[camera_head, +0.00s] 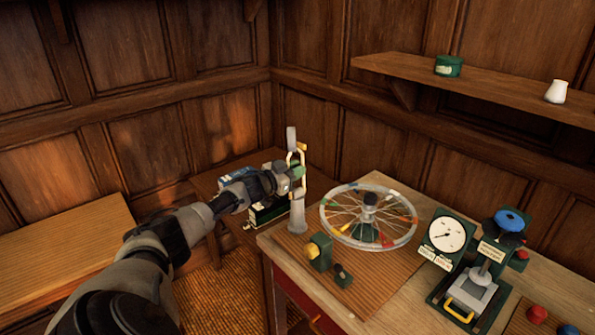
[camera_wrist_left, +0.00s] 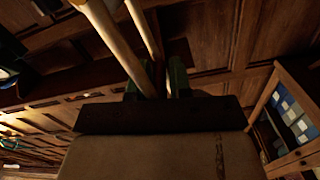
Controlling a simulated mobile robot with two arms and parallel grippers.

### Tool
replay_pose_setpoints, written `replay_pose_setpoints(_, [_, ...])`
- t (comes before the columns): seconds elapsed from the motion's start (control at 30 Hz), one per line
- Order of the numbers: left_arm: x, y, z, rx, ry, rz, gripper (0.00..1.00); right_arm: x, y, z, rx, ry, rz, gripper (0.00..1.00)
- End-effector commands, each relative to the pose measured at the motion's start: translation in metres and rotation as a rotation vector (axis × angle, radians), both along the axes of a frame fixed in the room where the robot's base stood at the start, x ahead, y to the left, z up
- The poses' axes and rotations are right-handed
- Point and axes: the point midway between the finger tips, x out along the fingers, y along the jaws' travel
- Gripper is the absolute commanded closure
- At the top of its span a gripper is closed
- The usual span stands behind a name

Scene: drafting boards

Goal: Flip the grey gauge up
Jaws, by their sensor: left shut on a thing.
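A tall grey upright piece (camera_head: 297,216) with a pale yellow loop handle (camera_head: 302,153) stands at the left back edge of the table; it looks like the grey gauge. It is close to vertical. My left gripper (camera_head: 297,173) reaches it from the left and is shut on the handle. In the left wrist view a cream bar of the handle (camera_wrist_left: 122,45) runs down between the green fingertips (camera_wrist_left: 156,85). The gripper hides part of the grey piece. My right gripper is in neither view.
A spoked wheel (camera_head: 345,240) lies just right of the grey piece on the wooden table (camera_head: 395,305). A white dial (camera_head: 446,236) and a blue-topped device (camera_head: 480,285) stand farther right. A yellow knob block (camera_head: 319,252) is in front. A wall shelf (camera_head: 480,85) hangs above.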

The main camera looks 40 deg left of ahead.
Motion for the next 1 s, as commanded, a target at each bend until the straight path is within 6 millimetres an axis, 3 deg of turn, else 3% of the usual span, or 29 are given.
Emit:
replay_pose_setpoints(0.03, [-0.0010, 0.0081, 0.0069, 0.015, -0.006, 0.016, 1.00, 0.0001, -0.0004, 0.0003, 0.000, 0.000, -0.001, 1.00])
replay_pose_setpoints(0.33, [-0.0011, 0.0084, 0.0065, 0.016, -0.005, 0.018, 1.00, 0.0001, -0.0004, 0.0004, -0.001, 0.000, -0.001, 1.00])
replay_pose_setpoints(0.37, [-0.0011, 0.0084, 0.0064, 0.016, -0.004, 0.018, 0.79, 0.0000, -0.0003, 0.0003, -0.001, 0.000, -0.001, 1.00])
replay_pose_setpoints(0.5, [-0.0010, 0.0067, 0.0048, 0.013, -0.002, 0.014, 0.60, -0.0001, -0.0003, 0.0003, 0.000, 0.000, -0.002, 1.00])
replay_pose_setpoints(1.0, [-0.0061, 0.0038, -0.0001, 0.007, 0.001, 0.006, 0.60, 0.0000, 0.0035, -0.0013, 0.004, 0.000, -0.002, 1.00])
